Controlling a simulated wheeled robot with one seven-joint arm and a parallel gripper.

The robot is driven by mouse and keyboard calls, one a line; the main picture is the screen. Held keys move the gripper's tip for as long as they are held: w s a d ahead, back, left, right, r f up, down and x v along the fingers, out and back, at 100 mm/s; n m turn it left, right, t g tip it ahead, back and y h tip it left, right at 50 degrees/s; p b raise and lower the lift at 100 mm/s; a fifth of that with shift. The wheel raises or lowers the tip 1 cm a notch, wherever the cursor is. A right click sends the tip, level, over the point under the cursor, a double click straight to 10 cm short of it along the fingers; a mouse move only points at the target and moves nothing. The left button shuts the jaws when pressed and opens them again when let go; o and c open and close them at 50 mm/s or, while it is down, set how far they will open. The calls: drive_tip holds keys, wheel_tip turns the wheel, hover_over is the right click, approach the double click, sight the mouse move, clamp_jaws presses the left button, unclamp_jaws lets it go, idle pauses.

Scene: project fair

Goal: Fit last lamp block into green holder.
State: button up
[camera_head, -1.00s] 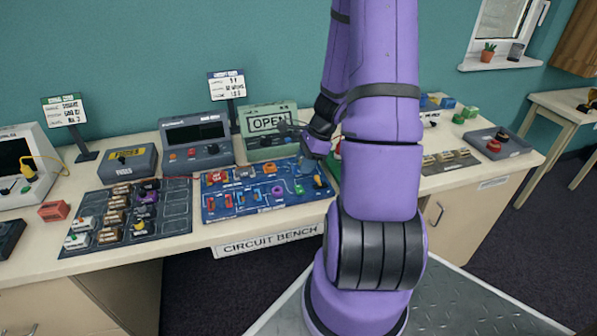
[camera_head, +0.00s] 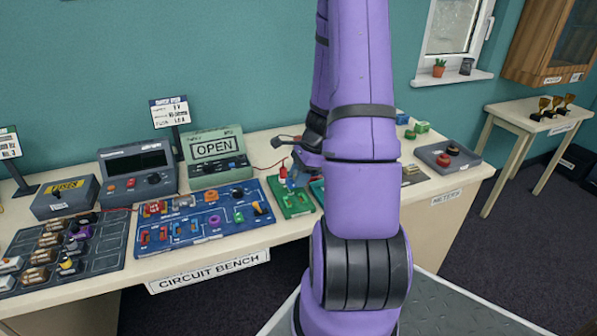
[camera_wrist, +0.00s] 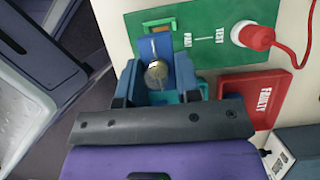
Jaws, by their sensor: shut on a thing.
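My gripper (camera_wrist: 160,88) is shut on a blue lamp block (camera_wrist: 160,48) with a round silvery lamp on top, in the wrist view. The block is over the edge of a green test board (camera_wrist: 200,62), and its far end is close to a small green holder (camera_wrist: 160,24). I cannot tell whether block and holder touch. In the head view my gripper (camera_head: 298,178) is above the green test board (camera_head: 288,208), right of the blue circuit board (camera_head: 204,223). My arm hides part of the bench there.
A red plug (camera_wrist: 253,37) with a cable stands on the test board, beside a red tray marked FAULTY (camera_wrist: 262,92). A dark tray of blocks (camera_head: 100,262) lies at the left. The OPEN display (camera_head: 214,150) stands behind the circuit board.

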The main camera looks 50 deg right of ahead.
sight(298, 200)
drive_tip(key=shift+a+f, duration=0.1)
drive_tip(key=shift+f, duration=2.4)
drive_tip(key=shift+f, duration=0.3)
idle(0.4)
drive_tip(key=o, duration=0.9)
drive_tip(key=shift+c, duration=1.2)
drive_tip(key=o, duration=0.3)
drive_tip(key=shift+r, duration=3.95)
